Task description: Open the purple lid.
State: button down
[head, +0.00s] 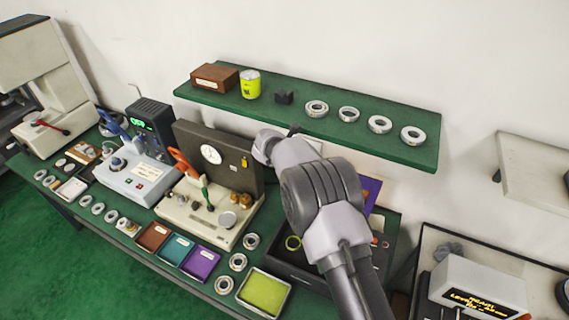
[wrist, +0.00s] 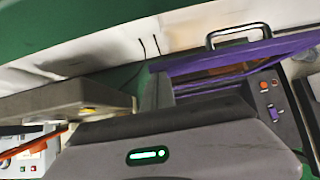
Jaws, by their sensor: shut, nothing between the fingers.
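The purple lid (head: 371,190) shows in the head view behind my arm, which hides much of it. In the wrist view the purple lid (wrist: 205,66) is seen edge-on, with a dark handle (wrist: 238,32) along its top. It appears raised at an angle above its dark box (wrist: 266,87), with a gap beneath it. The box (head: 283,260) also shows below my arm. My gripper (head: 293,130) is shut and empty near the shelf's front edge, up and left of the lid and apart from it. Its fingers are small and hard to make out.
A green shelf (head: 330,131) with several bearing rings is close to my gripper. A press-like fixture (head: 212,215) with a dark upright back plate stands left of the box. A yellow-green tray (head: 264,293) lies in front. A display unit (head: 478,287) stands at the right.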

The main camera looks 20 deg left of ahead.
jog(key=shift+w+d+r, duration=0.1)
jog(key=shift+w+r, duration=0.05)
jog(key=shift+w, duration=2.1)
